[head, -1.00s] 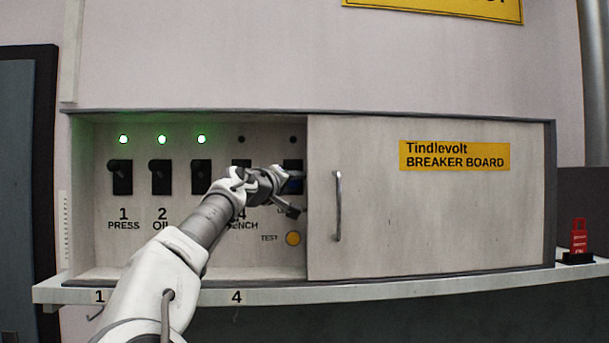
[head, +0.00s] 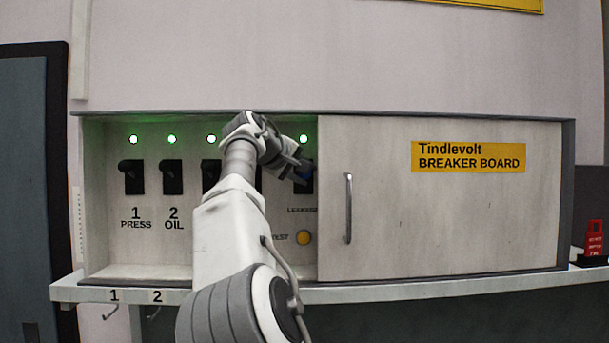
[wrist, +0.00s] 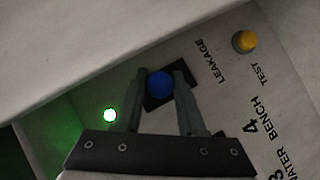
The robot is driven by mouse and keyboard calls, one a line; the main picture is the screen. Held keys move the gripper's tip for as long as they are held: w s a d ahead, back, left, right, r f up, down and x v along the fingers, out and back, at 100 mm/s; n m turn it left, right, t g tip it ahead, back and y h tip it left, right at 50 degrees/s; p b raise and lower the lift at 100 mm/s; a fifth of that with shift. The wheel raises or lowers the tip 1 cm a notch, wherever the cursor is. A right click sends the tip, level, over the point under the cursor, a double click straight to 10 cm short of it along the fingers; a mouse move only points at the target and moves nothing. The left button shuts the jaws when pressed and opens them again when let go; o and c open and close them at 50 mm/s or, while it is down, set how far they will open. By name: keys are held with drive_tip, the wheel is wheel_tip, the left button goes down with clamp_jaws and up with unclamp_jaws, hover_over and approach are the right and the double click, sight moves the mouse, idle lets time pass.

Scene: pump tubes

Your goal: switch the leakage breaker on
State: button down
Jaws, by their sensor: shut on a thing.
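The leakage breaker is the rightmost switch in the open left part of the board, above its LEAKAGE label. Its blue knob (wrist: 160,85) on a dark plate (wrist: 154,103) shows in the wrist view, between my two fingers. My gripper (wrist: 168,80) is shut on the blue knob. In the head view my gripper (head: 300,168) is at this breaker and hides most of it. The green lamp (head: 303,138) above the leakage breaker is lit. It also shows lit in the wrist view (wrist: 110,115).
Breakers 1 (head: 131,176) and 2 (head: 171,176) stand to the left with lit green lamps; my arm hides part of the others. A yellow TEST button (head: 303,237) is below the leakage breaker. The sliding door (head: 450,220) covers the right half, close beside my gripper.

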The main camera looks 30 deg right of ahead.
drive_tip(key=shift+r, duration=0.15)
idle(0.6)
drive_tip(key=c, duration=0.8)
unclamp_jaws()
drive_tip(key=v, duration=0.5)
drive_tip(key=b+v, duration=0.1)
drive_tip(key=v, duration=1.1)
drive_tip(key=shift+r+b, duration=0.3)
drive_tip(key=shift+r, duration=0.15)
